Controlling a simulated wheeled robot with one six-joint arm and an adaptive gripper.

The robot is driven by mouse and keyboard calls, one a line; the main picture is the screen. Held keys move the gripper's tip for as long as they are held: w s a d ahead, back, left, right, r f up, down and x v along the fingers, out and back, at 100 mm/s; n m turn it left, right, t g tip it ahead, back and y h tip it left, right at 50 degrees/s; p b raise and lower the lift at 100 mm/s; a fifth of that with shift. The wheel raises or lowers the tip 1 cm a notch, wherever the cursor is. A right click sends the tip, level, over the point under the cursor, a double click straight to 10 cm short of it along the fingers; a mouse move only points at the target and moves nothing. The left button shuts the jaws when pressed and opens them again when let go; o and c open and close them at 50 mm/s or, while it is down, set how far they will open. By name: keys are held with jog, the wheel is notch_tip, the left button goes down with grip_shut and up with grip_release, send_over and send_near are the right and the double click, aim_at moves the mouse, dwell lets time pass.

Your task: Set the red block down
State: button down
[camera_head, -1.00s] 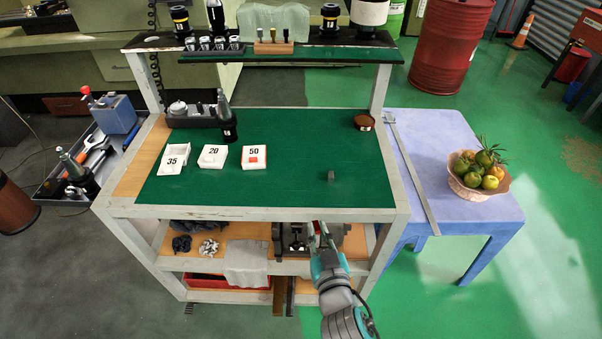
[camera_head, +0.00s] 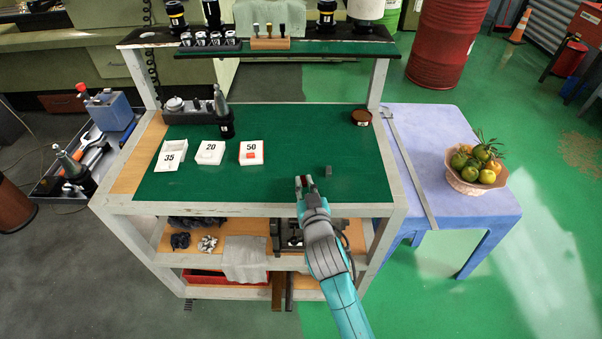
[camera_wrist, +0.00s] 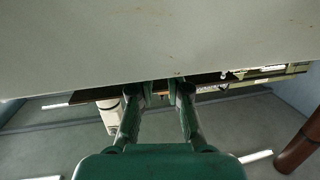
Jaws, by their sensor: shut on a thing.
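My gripper (camera_head: 304,184) is over the front edge of the cart's green mat (camera_head: 290,130), right of the white trays. Its fingers are shut on a small dark-red block (camera_head: 304,181), mostly hidden between them. In the wrist view the fingers (camera_wrist: 160,92) nearly meet and the block cannot be made out clearly. Another small orange-red block (camera_head: 252,156) lies in the tray marked 50 (camera_head: 250,147). The trays marked 20 (camera_head: 209,147) and 35 (camera_head: 170,155) look empty. A small dark grey block (camera_head: 328,171) stands on the mat right of my gripper.
A dark fixture (camera_head: 188,112) and a black tool holder (camera_head: 225,124) stand behind the trays. A round brown container (camera_head: 361,117) is at the mat's back right. A fruit basket (camera_head: 474,181) sits on the blue side table (camera_head: 430,130). The mat's middle is clear.

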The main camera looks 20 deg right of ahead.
aim_at(302, 177)
jog(key=shift+w, duration=0.6)
jog(key=x, duration=0.4)
jog(key=shift+f, duration=0.2)
jog(key=shift+f, duration=0.1)
jog(key=c, duration=1.1)
grip_release()
jog(key=shift+c, duration=0.2)
jog(key=shift+s+f, duration=0.1)
